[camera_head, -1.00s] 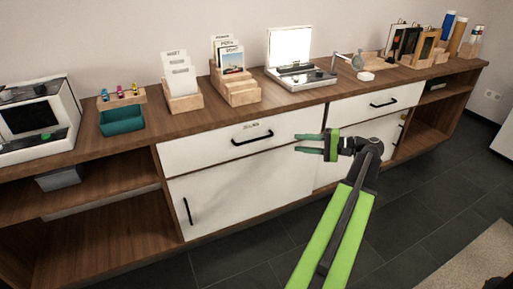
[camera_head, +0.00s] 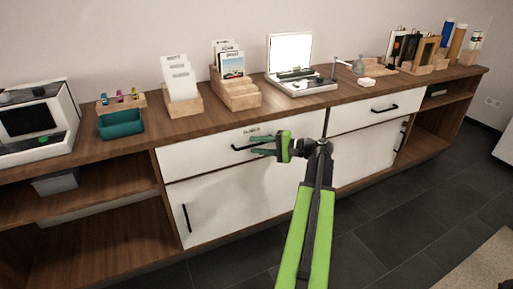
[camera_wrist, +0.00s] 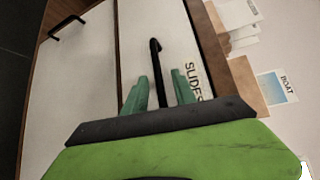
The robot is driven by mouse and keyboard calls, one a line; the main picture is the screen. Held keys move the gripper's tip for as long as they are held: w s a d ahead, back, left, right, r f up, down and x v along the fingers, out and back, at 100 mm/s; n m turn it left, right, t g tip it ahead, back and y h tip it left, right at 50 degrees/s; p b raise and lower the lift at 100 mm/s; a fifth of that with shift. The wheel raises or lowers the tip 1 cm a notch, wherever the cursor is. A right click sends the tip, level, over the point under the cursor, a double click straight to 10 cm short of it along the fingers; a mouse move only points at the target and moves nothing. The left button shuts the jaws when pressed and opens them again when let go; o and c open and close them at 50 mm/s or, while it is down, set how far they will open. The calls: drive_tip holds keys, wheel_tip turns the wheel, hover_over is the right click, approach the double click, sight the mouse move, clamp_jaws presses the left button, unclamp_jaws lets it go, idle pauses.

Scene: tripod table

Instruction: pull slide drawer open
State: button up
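The slide drawer (camera_head: 190,153) is a white drawer front under the wooden counter, and it looks shut. Its black bar handle (camera_head: 238,148) is partly hidden behind my gripper in the head view. The drawer's label "SLIDES" (camera_wrist: 193,82) and the handle (camera_wrist: 154,62) show in the wrist view. My gripper (camera_head: 263,145) has green fingers pointing at the handle. In the wrist view the fingers (camera_wrist: 158,92) are apart, with the near part of the handle between them. I cannot tell whether either finger touches it.
A second white drawer (camera_head: 375,110) is to the right. A cabinet door (camera_head: 225,205) with a vertical handle is below. The counter (camera_head: 195,125) holds a teal tray (camera_head: 121,123), card holders (camera_head: 183,103) and a lit light box (camera_head: 290,55). Dark floor is open in front.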

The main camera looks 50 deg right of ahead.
drive_tip(key=shift+c, duration=0.2)
clamp_jaws()
idle(1.1)
